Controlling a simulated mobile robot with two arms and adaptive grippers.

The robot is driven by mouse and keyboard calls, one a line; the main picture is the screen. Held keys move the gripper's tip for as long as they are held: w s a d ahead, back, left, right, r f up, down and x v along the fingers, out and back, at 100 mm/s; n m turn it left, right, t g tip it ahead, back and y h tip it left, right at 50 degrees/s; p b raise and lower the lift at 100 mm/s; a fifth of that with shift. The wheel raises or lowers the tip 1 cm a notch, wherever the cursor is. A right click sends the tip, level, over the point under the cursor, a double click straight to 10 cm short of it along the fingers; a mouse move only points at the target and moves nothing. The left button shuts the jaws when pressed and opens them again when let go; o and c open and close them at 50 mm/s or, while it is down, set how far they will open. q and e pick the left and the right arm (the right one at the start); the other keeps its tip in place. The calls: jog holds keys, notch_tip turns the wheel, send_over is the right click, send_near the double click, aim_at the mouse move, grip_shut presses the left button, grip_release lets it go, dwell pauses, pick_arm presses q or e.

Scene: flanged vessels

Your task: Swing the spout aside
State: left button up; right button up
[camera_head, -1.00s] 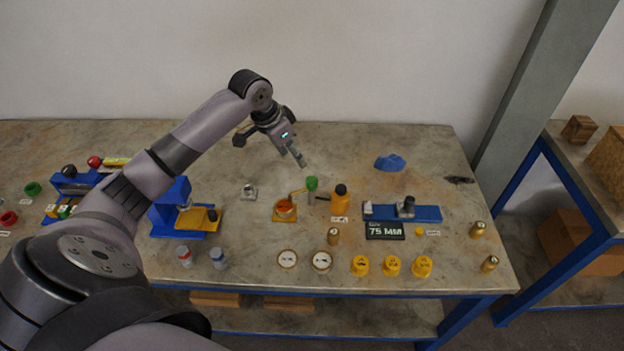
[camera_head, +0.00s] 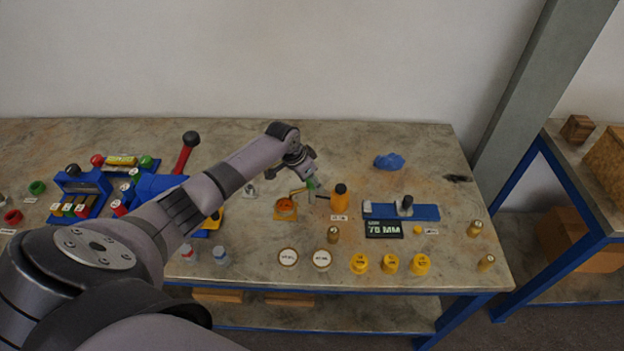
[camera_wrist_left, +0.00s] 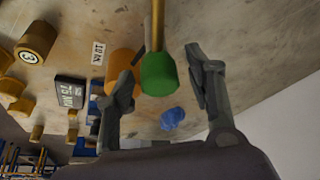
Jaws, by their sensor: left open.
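The spout (camera_head: 300,190) is a thin brass arm beside a small orange cup (camera_head: 286,208) near the middle of the bench. A green knob (camera_head: 311,184) sits at its end. In the left wrist view the brass rod (camera_wrist_left: 157,25) runs down to the green knob (camera_wrist_left: 158,74). My left gripper (camera_wrist_left: 159,66) is open, with one finger on each side of the knob and gaps visible between. In the head view my left gripper (camera_head: 313,178) is right at the knob and partly hides it. My right gripper is not in view.
An orange bottle (camera_head: 340,197) stands close to the right of the knob. A blue slide gauge (camera_head: 425,212) and a display (camera_head: 384,229) lie farther right. A blue lump (camera_head: 389,161) lies behind. Yellow caps (camera_head: 390,264) and round white-topped discs (camera_head: 321,258) line the front.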

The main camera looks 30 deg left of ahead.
pick_arm(q)
grip_shut()
dwell(0.6)
